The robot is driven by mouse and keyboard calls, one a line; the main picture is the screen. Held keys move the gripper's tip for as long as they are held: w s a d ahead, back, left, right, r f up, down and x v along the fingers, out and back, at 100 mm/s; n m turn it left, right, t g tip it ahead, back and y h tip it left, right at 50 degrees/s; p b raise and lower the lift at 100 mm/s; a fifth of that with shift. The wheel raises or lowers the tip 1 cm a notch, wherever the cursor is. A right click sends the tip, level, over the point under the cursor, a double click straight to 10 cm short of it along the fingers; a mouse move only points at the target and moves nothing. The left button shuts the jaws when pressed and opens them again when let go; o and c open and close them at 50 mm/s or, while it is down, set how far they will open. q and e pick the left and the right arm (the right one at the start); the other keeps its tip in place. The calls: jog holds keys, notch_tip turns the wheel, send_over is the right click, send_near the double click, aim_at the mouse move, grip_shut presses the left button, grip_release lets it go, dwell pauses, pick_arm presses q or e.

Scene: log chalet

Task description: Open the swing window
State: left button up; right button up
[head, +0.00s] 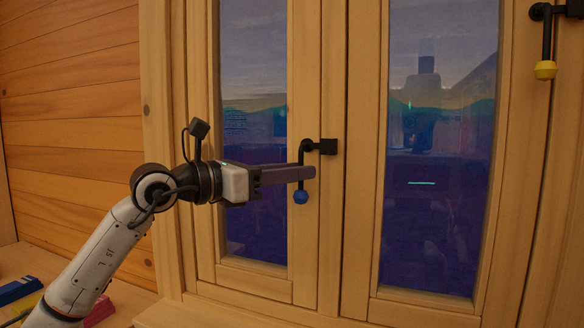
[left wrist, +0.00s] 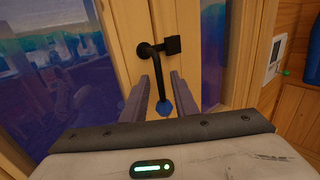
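The swing window has two tall wooden-framed sashes, left (head: 305,80) and right (head: 364,150); both look shut. A black handle (head: 328,146) with a blue ball (head: 300,197) at its lower end is on the left sash's right stile, its lever hanging down. My left gripper (head: 312,173) reaches in from the left at the lever, just above the ball. In the left wrist view its two fingers (left wrist: 161,78) are apart, with the lever and blue ball (left wrist: 165,108) between them. I cannot tell whether either finger touches the lever. My right gripper is not in view.
Another black handle with a yellow ball (head: 545,70) is at the upper right. A wooden sill (head: 190,314) runs below the window. Blue, yellow and red items lie at the lower left. The right pane shows a reflection.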

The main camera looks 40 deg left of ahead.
pick_arm(q)
grip_shut()
dwell(1.4)
